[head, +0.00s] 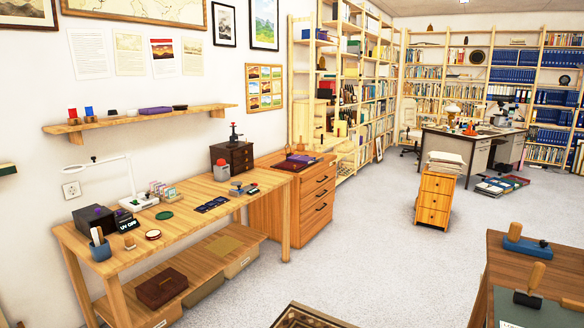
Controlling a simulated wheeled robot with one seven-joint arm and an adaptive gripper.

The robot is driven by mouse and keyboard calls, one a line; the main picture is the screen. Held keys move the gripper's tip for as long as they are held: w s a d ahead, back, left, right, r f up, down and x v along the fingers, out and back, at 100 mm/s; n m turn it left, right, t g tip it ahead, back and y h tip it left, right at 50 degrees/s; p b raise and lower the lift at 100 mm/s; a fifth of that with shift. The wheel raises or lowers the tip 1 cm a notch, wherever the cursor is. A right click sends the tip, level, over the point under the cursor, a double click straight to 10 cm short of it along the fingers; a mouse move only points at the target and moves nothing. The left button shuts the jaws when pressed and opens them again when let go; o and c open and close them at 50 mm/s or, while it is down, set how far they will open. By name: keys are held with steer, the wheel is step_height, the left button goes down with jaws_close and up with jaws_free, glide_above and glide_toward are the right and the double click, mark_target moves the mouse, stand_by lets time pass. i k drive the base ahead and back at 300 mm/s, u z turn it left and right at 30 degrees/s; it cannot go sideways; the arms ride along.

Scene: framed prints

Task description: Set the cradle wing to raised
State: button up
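I cannot make out a cradle wing for certain. A dark reddish, board-like object with a purple item on it (297,160) lies on top of the wooden drawer cabinet (318,195), beyond the long workbench. It may be the cradle, but it is too small to tell whether any wing on it is raised or flat. My gripper is not in view.
The wooden workbench (216,191) along the left wall holds a white lamp (135,190), boxes and small tools. A dark wooden table (535,262) stands at the lower right. A small drawer unit (434,198) stands beyond. The grey floor (365,250) between is clear.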

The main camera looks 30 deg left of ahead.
mark_target(287, 165)
steer(key=u, duration=0.55)
steer(key=k, duration=0.65)
steer(key=u, duration=0.35)
steer(key=i, duration=1.4)
steer(key=z, duration=0.4)
steer(key=i, duration=1.7)
steer(key=u, duration=0.25)
steer(key=i, duration=1.8)
steer(key=u, duration=0.45)
